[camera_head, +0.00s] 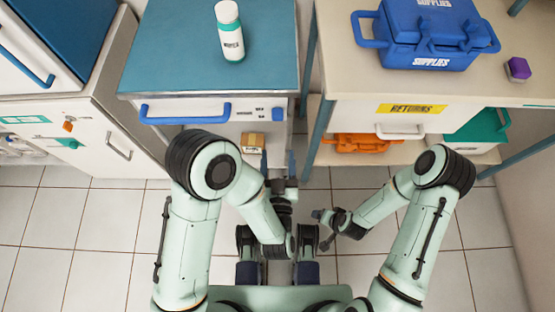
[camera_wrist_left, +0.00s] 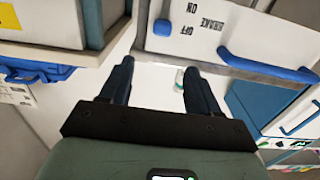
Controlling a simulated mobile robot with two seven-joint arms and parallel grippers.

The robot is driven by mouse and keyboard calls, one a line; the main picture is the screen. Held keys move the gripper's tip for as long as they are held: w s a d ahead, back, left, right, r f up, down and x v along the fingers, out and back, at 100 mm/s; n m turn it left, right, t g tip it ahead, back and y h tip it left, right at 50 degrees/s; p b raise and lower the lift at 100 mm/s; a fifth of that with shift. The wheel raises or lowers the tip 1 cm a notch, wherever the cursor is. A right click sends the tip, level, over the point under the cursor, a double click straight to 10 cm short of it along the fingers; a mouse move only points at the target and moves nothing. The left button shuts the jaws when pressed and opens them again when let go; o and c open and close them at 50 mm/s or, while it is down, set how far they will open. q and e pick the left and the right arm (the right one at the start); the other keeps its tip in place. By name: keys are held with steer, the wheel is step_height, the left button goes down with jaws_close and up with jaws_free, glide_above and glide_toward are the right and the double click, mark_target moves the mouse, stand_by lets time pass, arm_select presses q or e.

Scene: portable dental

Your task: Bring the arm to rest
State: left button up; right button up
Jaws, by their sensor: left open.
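My left arm bends down from its elbow, and its left gripper (camera_head: 278,165) points at the front of the blue-topped cart. In the left wrist view the left gripper (camera_wrist_left: 157,75) has its two dark fingers wide apart, with nothing held between them. My right arm is folded inward, with its right gripper (camera_head: 322,228) low over the floor near the middle. Its fingers are too small to judge, and I see nothing held in it.
The blue-topped cart (camera_head: 170,60) bears a white bottle (camera_head: 230,35), with a small cardboard box (camera_head: 252,142) low at its front. A returns table (camera_head: 335,80) at right bears a blue supplies case (camera_head: 425,35) and a purple block (camera_head: 517,68). White cabinets (camera_head: 90,110) stand left. Tiled floor is open at front.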

arm_select(q)
steer(key=shift+s, duration=0.15)
arm_select(e)
steer(key=shift+w+d+f, duration=0.1)
steer(key=shift+w, duration=0.15)
